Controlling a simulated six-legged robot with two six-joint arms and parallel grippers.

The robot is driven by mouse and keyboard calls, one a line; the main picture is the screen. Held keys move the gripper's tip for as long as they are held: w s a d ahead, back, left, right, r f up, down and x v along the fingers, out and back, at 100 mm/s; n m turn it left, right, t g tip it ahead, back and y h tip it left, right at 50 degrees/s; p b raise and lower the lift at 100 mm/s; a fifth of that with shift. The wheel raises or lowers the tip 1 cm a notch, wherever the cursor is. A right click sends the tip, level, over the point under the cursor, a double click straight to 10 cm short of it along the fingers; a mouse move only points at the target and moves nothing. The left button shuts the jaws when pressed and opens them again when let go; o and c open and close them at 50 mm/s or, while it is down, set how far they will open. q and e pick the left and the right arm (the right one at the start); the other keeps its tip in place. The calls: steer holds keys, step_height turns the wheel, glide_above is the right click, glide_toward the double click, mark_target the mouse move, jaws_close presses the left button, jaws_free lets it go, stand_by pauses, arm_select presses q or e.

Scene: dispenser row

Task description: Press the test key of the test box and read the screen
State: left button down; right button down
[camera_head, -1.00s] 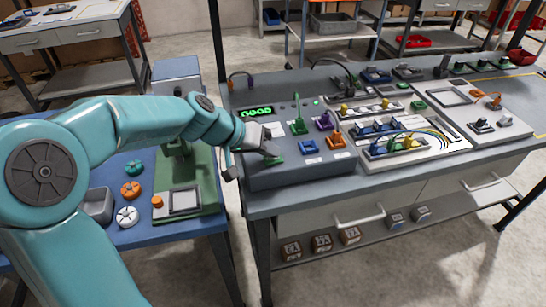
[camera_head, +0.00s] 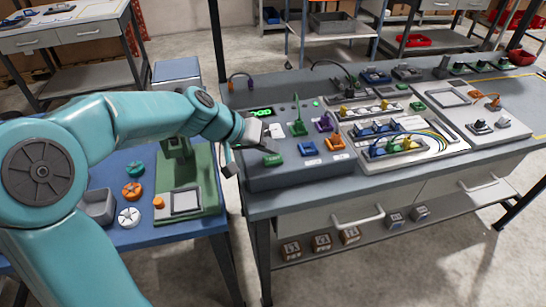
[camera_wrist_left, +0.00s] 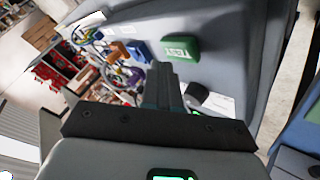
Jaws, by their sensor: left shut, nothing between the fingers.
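The test box (camera_head: 300,176) is a grey sloped console on the bench. Its green test key (camera_head: 273,160) is at the front left and shows in the left wrist view (camera_wrist_left: 180,49) with the word TEST. Its screen (camera_head: 261,112) is lit green; the letters look like GOOD, partly covered by my arm. My right gripper is not in view.
Green (camera_head: 299,123), purple (camera_head: 324,122), blue (camera_head: 308,148) and orange (camera_head: 334,141) parts stand on the box close to the key. A tray of wired connectors (camera_head: 400,145) lies to the right. A blue table with a green fixture (camera_head: 205,200) is at left.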

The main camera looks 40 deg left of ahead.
mark_target(269, 160)
arm_select(q)
steer(key=shift+r+p, duration=1.85)
steer(key=shift+r, duration=0.7)
